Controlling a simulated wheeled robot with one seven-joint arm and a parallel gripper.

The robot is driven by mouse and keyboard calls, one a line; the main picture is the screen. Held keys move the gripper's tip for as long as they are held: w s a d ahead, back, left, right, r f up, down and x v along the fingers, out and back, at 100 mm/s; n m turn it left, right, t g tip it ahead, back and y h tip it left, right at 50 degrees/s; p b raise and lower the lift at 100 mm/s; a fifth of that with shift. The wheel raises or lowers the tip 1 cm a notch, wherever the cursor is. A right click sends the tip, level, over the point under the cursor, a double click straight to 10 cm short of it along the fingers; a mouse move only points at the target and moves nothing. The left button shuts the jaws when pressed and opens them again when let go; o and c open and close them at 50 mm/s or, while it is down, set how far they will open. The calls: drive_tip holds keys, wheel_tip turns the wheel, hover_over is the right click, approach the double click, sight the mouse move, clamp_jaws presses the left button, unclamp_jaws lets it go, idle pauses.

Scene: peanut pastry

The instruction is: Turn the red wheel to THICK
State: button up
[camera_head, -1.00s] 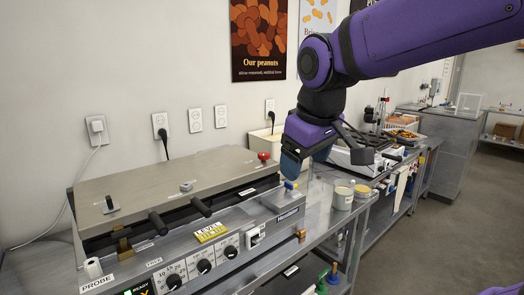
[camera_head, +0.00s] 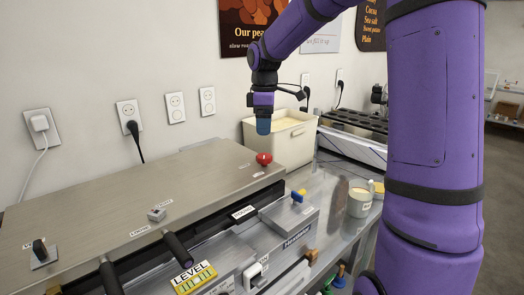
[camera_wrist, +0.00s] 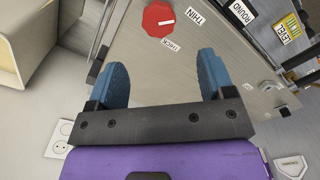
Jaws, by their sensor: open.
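The red wheel (camera_head: 264,159) sits on the far right corner of the machine's grey top (camera_head: 130,190). In the wrist view the red wheel (camera_wrist: 158,19) is octagonal, with a short white mark pointing right. A THIN label (camera_wrist: 195,17) lies to its right and a THICK label (camera_wrist: 170,45) below it. My gripper (camera_head: 264,127) hangs fingers-down above the wheel in the head view, apart from it. In the wrist view my gripper (camera_wrist: 162,72) has its two blue fingers wide apart with nothing between them; the wheel lies beyond the tips.
A cream bin (camera_head: 290,140) stands behind the wheel, close to my gripper. Black handles (camera_head: 178,248) stick out at the machine's front. A lidded tub (camera_head: 360,200) stands on the counter at right. A yellow LEVEL tag (camera_wrist: 290,28) shows in the wrist view.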

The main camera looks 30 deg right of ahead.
sight(264, 155)
wheel_tip(264, 155, down, 11)
drive_tip(key=shift+w+d+r, duration=0.1)
idle(0.4)
drive_tip(key=c, duration=0.9)
